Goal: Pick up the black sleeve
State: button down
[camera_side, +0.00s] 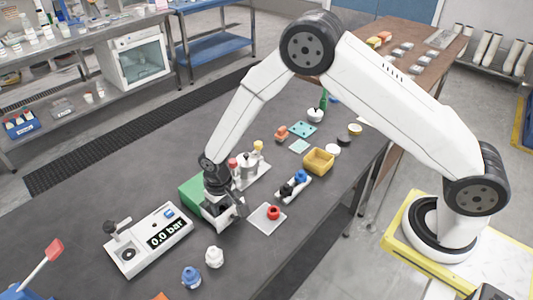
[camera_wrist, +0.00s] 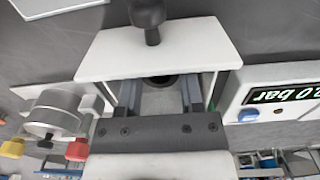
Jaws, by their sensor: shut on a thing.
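My gripper (camera_side: 236,208) points down at a white machine (camera_side: 212,212) in the middle of the dark table. In the wrist view my gripper (camera_wrist: 160,90) has its two fingers on either side of a dark round piece, the black sleeve (camera_wrist: 162,79), and is shut on it. Only a small part of the sleeve shows, under the edge of the machine's white top plate (camera_wrist: 160,50). A black knob (camera_wrist: 147,13) stands on that plate. In the side view my wrist and fingers hide the sleeve, and I cannot tell whether it is clear of the machine.
A green block (camera_side: 192,192) is behind the machine. A white gauge box (camera_side: 148,240) reading 0.0 bar stands to the left. A metal pot assembly (camera_side: 246,170) is close behind my gripper. A pale plate (camera_side: 262,222) with a red part (camera_side: 273,212) lies to the right.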

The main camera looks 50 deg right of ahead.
aim_at(223, 208)
jog(key=shift+r, duration=0.15)
notch_tip(223, 208, up, 10)
dwell(0.6)
